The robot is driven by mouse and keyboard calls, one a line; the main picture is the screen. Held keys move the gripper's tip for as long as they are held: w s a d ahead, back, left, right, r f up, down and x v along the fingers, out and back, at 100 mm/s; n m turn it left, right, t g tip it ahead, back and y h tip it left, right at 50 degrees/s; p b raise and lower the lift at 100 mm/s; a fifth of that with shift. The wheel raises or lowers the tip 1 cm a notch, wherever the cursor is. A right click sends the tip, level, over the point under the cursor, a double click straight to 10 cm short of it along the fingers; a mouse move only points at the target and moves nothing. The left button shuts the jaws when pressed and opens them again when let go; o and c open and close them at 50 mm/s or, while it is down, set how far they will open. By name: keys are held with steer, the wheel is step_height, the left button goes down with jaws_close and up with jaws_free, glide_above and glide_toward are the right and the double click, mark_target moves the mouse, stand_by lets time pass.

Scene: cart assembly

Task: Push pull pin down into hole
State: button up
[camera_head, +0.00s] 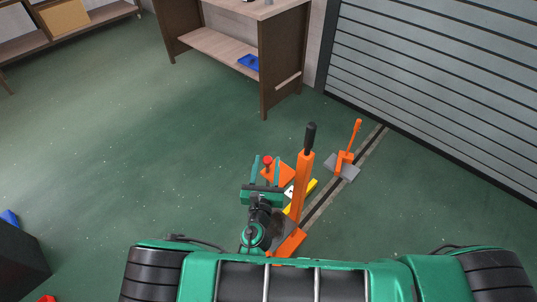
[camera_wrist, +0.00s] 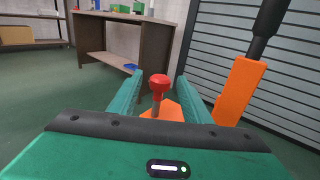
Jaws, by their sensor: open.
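The red knob also shows in the head view (camera_head: 267,159), beside the orange bracket (camera_head: 279,174). My gripper (camera_wrist: 157,88) is open, with its two green fingers on either side of the pin and a gap on each side. In the head view my gripper (camera_head: 267,164) is left of the tall orange lever. The hole is hidden, and I cannot tell how deep the pin sits.
A tall orange lever (camera_head: 301,185) with a black handle stands close on the right. A second orange lever (camera_head: 348,157) stands on the floor rail (camera_head: 371,146) farther back. A wooden table (camera_head: 285,70) holds a blue tray (camera_head: 249,62) on its shelf.

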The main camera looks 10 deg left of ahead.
steer(key=shift+s, duration=2.4)
